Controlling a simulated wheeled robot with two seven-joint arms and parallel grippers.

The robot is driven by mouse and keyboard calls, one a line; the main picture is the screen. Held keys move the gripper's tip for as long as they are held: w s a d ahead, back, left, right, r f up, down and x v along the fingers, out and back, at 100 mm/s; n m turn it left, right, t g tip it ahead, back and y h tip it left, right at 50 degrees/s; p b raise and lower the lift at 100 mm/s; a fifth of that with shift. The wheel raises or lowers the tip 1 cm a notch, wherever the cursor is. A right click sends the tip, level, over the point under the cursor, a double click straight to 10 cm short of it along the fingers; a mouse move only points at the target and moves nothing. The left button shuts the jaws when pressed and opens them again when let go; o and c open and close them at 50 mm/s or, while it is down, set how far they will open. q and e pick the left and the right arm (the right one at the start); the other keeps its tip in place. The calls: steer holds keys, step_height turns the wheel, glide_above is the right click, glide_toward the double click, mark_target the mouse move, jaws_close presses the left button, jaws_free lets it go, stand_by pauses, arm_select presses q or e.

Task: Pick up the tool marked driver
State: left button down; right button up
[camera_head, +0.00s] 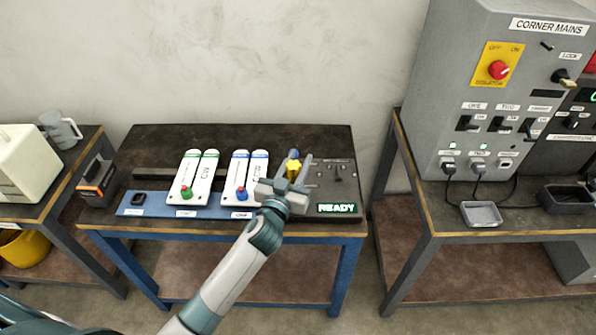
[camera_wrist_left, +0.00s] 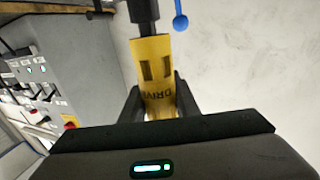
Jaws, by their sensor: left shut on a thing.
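The yellow driver (camera_head: 293,168) is over the right part of the blue-framed bench in the head view. In the left wrist view, the yellow driver (camera_wrist_left: 153,60) carries dark lettering that reads "DRIVE", with the rest hidden, and a dark shaft end at the top. My left gripper (camera_head: 288,180) is shut on it, one finger on each side. I cannot tell how high it is above the bench. My right gripper is not in view.
The bench (camera_head: 245,137) holds white panels (camera_head: 207,172) with coloured knobs and a lit READY display (camera_head: 337,208). A grey CORNER MAINS cabinet (camera_head: 452,110) stands on the right table.

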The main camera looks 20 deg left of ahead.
arm_select(q)
steer(key=s+d+r+b, duration=0.2)
steer(key=s+d+r, duration=0.4)
steer(key=d, duration=0.4)
steer(key=shift+r+b, duration=0.3)
steer(key=shift+r, duration=0.1)
steer(key=s+a+f, duration=0.1)
steer(key=s+a, duration=0.4)
steer(key=s, duration=0.2)
steer(key=s+a+f+b, duration=0.1)
steer(key=s+a, duration=0.5)
steer(key=s, duration=0.2)
steer(key=shift+s+a+f+y+b, duration=0.15)
steer(key=shift+s+f+y+b, duration=0.15)
steer(key=shift+f, duration=0.1)
